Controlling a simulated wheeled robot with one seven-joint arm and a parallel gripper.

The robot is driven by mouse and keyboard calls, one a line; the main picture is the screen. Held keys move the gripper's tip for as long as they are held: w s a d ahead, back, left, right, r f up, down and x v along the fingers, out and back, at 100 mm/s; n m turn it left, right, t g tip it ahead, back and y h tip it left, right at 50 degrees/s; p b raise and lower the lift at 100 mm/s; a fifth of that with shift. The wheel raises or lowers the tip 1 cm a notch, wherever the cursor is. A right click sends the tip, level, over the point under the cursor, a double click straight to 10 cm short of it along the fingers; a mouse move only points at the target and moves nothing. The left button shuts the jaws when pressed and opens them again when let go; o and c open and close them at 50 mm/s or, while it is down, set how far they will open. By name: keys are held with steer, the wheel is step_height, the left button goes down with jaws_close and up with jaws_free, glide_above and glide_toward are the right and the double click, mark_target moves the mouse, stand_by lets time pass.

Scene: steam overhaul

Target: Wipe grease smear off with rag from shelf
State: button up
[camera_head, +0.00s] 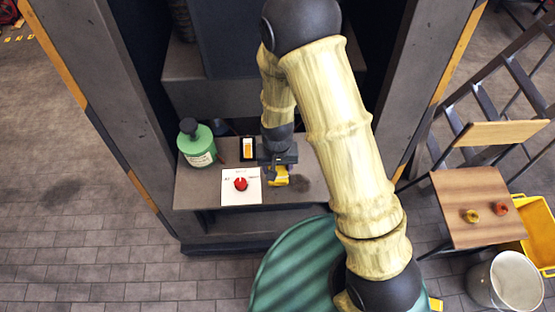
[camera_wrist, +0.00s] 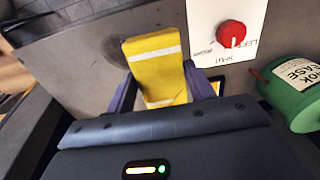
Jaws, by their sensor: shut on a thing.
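My gripper (camera_head: 279,171) is shut on a yellow rag (camera_wrist: 152,60) with white stripes. The rag also shows below the fingers in the head view (camera_head: 280,180). My gripper holds it over the grey shelf (camera_head: 203,192), between a white plate with a red knob and a dark smear. The grease smear (camera_head: 304,182) looks like a dark smudge on the shelf, just right of the gripper in the head view. Whether the rag touches the shelf, I cannot tell.
The white plate (camera_head: 229,197) with its red knob (camera_head: 240,184) is left of the gripper. A green bottle (camera_head: 198,147) stands at the shelf's left end. An orange switch (camera_head: 248,147) is behind. Dark uprights flank the shelf. A wooden chair (camera_head: 470,230) stands at right.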

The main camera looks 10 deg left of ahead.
steer(key=shift+s+a, duration=0.1)
steer(key=shift+s, duration=0.25)
steer(key=shift+f, duration=0.15)
